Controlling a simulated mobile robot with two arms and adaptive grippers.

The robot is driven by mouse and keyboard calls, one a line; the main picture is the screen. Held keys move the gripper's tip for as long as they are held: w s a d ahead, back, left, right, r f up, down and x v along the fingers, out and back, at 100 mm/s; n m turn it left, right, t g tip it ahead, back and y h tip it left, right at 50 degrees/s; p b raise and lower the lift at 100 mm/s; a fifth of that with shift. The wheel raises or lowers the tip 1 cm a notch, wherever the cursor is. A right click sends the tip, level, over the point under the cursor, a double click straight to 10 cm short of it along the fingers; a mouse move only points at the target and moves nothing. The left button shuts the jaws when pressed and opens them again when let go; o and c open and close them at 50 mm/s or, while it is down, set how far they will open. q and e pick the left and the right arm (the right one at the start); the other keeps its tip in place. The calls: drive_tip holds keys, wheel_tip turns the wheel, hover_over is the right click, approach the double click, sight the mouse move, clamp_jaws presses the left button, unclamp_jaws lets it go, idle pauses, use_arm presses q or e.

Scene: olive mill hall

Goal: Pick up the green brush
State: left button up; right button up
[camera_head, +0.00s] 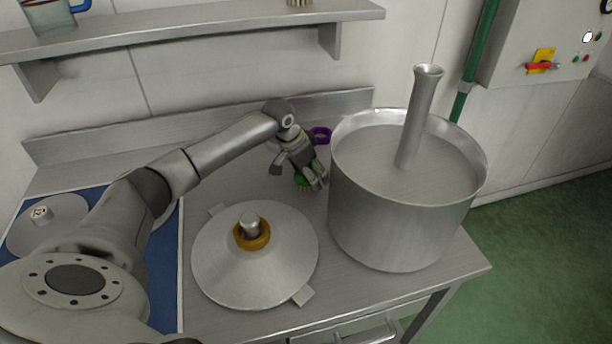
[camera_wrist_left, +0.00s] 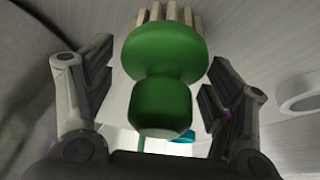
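The fingers of my left gripper (camera_wrist_left: 162,62) stand on both sides of the brush. They are open, with visible gaps beside the handle. My right gripper is in neither view.
A large steel pot (camera_head: 395,225) with an upright steel tube (camera_head: 418,120) stands close right of the gripper. A conical lid (camera_head: 220,270) lies in front. A purple ring-shaped object (camera_head: 320,134) is behind. A wall shelf (camera_head: 200,25) hangs above, and a blue mat (camera_head: 165,270) lies left.

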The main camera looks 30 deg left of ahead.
use_arm(q)
drive_tip(key=c, duration=1)
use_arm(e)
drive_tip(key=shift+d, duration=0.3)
